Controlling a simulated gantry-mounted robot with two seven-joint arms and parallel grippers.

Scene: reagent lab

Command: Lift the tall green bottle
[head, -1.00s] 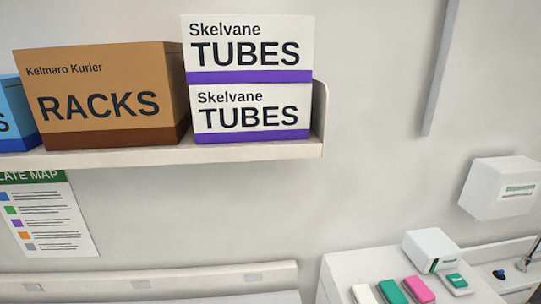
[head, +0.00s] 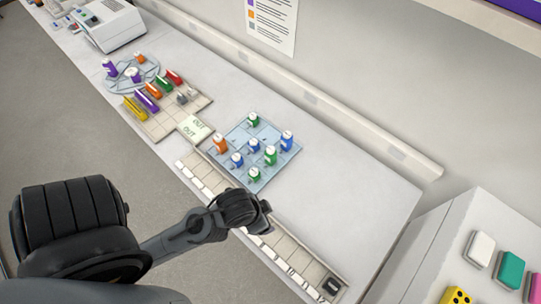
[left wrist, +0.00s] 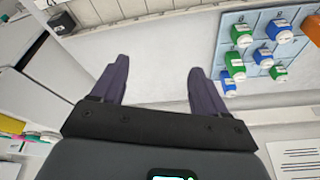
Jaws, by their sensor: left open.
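A blue tray (head: 277,171) on the white bench holds several small bottles. Three are green: one at the back (head: 253,120), one near the middle right (head: 270,155) that looks the tallest, and one at the front (head: 255,175). Green bottles also show at the upper right in the left wrist view (left wrist: 237,64). My left gripper (head: 262,213) is near the tray's front side in the head view. In the left wrist view its two dark fingers (left wrist: 159,66) are apart with nothing between them, off to the side of the tray. My right gripper is not in view.
Blue bottles (head: 287,141) and an orange bottle (head: 220,144) stand close around the green ones. A long tiled strip (head: 285,248) with a dark block (head: 331,287) runs along the bench edge. The bench right of the tray is clear.

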